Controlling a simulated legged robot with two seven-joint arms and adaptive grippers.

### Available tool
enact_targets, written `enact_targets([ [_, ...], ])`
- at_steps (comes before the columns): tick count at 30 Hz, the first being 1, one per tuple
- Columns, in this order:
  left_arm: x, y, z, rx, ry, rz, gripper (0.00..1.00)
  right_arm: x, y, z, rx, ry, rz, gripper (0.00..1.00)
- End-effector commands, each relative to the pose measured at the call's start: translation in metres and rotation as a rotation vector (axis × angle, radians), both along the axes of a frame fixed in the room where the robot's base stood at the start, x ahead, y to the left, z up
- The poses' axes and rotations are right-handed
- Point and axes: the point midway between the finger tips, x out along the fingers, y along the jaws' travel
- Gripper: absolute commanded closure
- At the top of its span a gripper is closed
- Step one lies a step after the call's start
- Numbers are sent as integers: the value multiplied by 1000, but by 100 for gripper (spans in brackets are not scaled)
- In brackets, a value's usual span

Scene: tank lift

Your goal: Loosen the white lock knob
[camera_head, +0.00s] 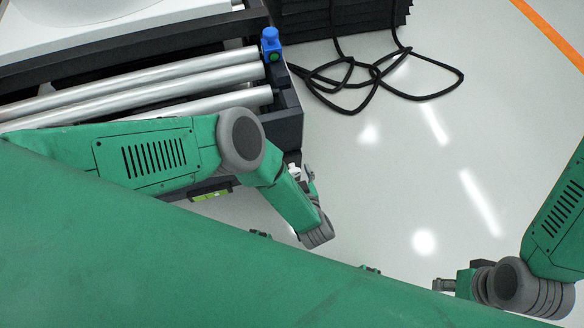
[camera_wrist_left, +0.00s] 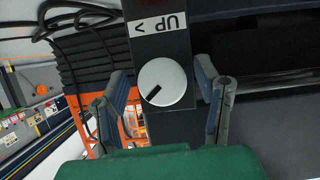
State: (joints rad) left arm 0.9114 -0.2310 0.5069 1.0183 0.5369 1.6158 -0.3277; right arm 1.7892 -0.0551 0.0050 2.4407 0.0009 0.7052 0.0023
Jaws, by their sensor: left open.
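The white lock knob (camera_wrist_left: 165,82) is a round white dial with a black mark pointing to the lower left in the left wrist view. It sits on a dark upright post (camera_wrist_left: 172,126), below an upside-down label reading "UP" (camera_wrist_left: 157,25). My left gripper (camera_wrist_left: 161,77) is open, with one finger on each side of the knob and visible gaps between. In the head view my left gripper (camera_head: 305,178) is at the corner of the dark frame, partly hidden by my arm. My right gripper (camera_head: 445,285) is at the lower right, far from the frame; its fingers are unclear.
Several silver rollers (camera_head: 140,80) lie on the dark frame (camera_head: 286,122), with a blue part (camera_head: 271,42) at its corner. A black cable (camera_head: 375,80) lies looped on the floor. The pale floor (camera_head: 400,180) right of the frame is clear.

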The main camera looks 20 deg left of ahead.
Motion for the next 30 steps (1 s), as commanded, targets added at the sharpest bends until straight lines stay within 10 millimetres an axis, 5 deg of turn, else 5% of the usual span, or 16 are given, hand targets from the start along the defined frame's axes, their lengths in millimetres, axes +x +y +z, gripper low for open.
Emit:
enact_targets([
  [3,0,1,0,-3,0,0,42,0,-1,0,-1,1,-1,60],
  [7,0,2,-1,-7,0,0,88,0,0,0,-1,0,-1,60],
  [8,1,2,-1,-8,0,-1,92,0,0,0,-1,0,-1,60],
  [30,3,5,1,-61,-42,1,93,0,0,2,0,0,-1,60],
])
